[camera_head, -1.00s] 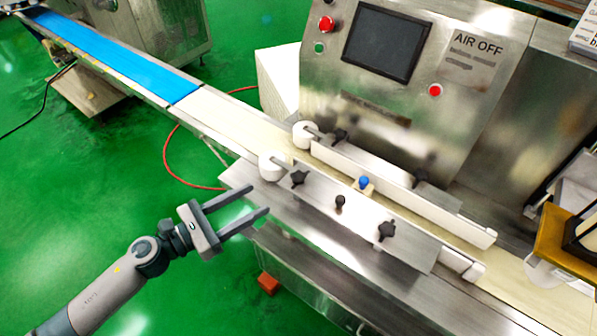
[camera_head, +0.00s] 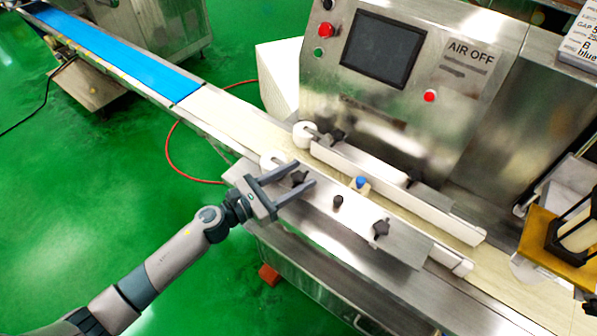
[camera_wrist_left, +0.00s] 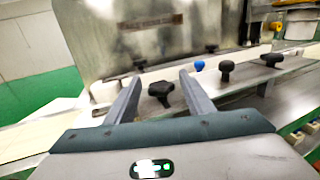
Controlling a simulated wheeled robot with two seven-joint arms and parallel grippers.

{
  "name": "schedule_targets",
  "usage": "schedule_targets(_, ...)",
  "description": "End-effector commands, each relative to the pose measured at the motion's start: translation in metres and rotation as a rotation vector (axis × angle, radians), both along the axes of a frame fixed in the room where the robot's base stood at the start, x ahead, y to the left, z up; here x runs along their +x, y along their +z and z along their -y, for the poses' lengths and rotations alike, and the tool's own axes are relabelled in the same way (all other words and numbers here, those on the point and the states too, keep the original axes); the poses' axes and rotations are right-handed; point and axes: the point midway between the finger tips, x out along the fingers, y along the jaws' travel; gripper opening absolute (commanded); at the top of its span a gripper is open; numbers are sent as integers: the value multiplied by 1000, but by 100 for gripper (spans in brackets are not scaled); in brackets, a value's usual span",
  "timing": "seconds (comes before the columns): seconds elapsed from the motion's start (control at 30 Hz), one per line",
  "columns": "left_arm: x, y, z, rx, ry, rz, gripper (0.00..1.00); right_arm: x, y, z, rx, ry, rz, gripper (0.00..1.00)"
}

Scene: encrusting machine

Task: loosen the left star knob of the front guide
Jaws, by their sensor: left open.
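The front guide (camera_head: 340,219) is a metal plate along the near side of the belt, with black knobs on top. Its left star knob (camera_head: 299,178) is black and shows between the fingers of my left gripper (camera_head: 296,174). In the left wrist view the same star knob (camera_wrist_left: 161,91) sits between and a little beyond the open fingertips (camera_wrist_left: 160,78), with gaps on both sides. The gripper is open and holds nothing. The right star knob (camera_head: 381,229) stands at the guide's other end. My right gripper is not in view.
A small black knob (camera_head: 338,201) and a blue knob (camera_head: 361,182) stand right of the gripper. The rear guide (camera_head: 390,190) runs behind. The machine panel (camera_head: 384,47) rises beyond. Green floor (camera_head: 90,200) is free at the left.

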Motion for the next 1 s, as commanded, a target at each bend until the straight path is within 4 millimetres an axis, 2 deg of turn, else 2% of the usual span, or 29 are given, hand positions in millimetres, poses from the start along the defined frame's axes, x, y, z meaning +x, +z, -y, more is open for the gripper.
schedule_targets(0.4, 4, 0, 5, 1, 0, 1, 48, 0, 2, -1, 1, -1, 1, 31)
schedule_targets(0.43, 4, 0, 5, 1, 0, 1, 44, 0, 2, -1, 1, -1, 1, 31)
schedule_targets(0.5, 4, 0, 5, 1, 0, 1, 27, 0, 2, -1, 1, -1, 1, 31)
schedule_targets(0.6, 4, 0, 5, 1, 0, 1, 7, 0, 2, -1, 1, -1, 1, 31)
schedule_targets(1.0, 3, 1, 6, -1, 43, 1, 7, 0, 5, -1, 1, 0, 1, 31)
